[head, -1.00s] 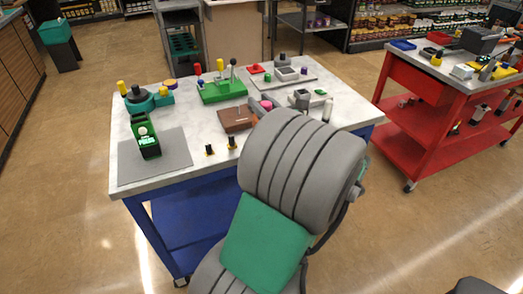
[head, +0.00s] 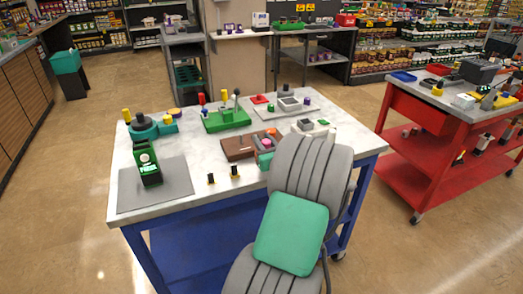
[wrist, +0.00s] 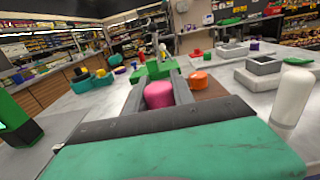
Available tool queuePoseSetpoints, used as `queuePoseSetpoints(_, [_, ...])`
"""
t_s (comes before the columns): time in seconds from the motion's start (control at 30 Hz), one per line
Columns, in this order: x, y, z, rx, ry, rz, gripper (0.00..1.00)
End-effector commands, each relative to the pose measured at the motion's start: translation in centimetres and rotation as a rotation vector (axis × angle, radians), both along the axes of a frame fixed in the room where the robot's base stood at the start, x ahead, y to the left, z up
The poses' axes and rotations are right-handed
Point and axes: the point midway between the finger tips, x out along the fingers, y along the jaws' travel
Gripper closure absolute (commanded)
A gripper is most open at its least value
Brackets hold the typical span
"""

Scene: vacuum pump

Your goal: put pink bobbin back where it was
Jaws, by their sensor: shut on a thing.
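The pink bobbin (wrist: 159,95) sits between the two fingers of my gripper (wrist: 160,92) in the wrist view, and the gripper is shut on it. In the head view the pink bobbin (head: 267,143) shows small beside my gripper (head: 266,145), just above the worktable's front right part. A brown block (head: 238,146) lies directly left of the gripper, with an orange piece (wrist: 200,80) near it in the wrist view. A green block with upright pegs (head: 226,118) stands behind it. My arm hides part of the table's right side.
The grey-topped blue table (head: 190,150) holds a grey mat with a green device (head: 148,165), two small black-yellow pegs (head: 234,171), a teal fixture (head: 150,127), and grey trays (head: 290,105). A white cylinder (wrist: 291,97) stands at right in the wrist view. A red cart (head: 440,140) is at right.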

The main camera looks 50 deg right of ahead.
Motion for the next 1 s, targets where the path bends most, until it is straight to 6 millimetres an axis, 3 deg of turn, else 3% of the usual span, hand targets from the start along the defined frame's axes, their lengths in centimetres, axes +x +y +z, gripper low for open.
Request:
queuePoseSetpoints(0.2, [0.4, 0.0, -3.6, 0.004, 0.0, 0.001, 1.0])
queuePoseSetpoints(0.53, [0.4, 0.0, -3.9, 0.002, 0.0, 0.002, 1.0])
queuePoseSetpoints(0.57, [0.4, 0.0, -3.9, 0.002, 0.0, 0.002, 0.69])
queuePoseSetpoints(0.8, [0.4, 0.0, -3.8, 0.001, 0.0, 0.002, 0.5])
queuePoseSetpoints(1.0, [0.4, 0.0, -3.8, 0.001, 0.0, 0.002, 0.49])
